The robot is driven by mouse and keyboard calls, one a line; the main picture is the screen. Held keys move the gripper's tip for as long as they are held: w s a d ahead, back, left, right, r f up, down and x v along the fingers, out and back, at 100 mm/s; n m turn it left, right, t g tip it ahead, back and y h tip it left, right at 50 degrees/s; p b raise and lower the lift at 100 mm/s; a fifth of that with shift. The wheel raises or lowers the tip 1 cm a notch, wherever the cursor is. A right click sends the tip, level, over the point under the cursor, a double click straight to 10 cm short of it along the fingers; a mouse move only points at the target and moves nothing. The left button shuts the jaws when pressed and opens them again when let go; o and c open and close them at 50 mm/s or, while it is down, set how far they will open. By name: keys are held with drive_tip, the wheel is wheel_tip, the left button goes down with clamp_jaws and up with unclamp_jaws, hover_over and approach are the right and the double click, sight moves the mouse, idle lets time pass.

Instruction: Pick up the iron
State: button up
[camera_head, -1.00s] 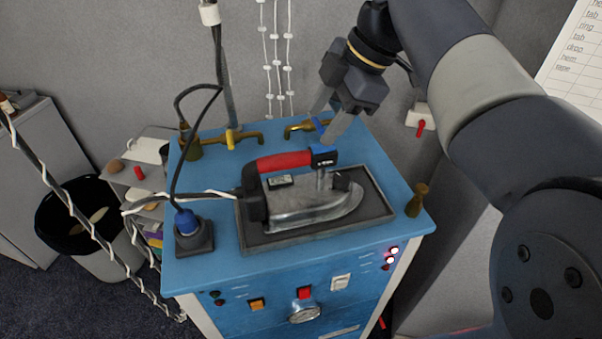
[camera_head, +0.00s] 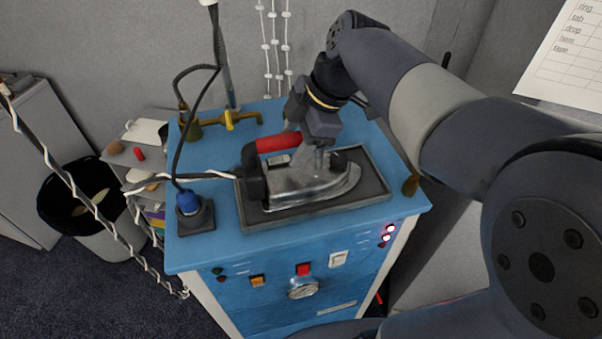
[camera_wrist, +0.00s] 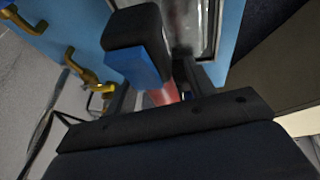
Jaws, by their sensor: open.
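The iron (camera_head: 308,181) has a grey metal body and a red handle (camera_head: 279,143) with a black rear. It rests flat on a dark rectangular tray (camera_head: 375,190) on top of the blue station. My gripper (camera_head: 308,155) is at the right end of the handle and hides that end. In the wrist view, a finger with a blue pad (camera_wrist: 135,68) is close up, and a blurred red part of the handle (camera_wrist: 163,94) shows between the fingers. The jaws are open; whether they touch the handle cannot be told.
The blue station (camera_head: 225,250) has brass taps (camera_head: 228,120) at the back and a wooden peg (camera_head: 411,185) at the right. A black cable runs from a blue plug (camera_head: 188,203) at the left. A bin (camera_head: 85,205) stands on the floor at left.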

clamp_jaws()
drive_tip(key=shift+r, duration=0.15)
idle(0.5)
drive_tip(key=shift+r, duration=0.1)
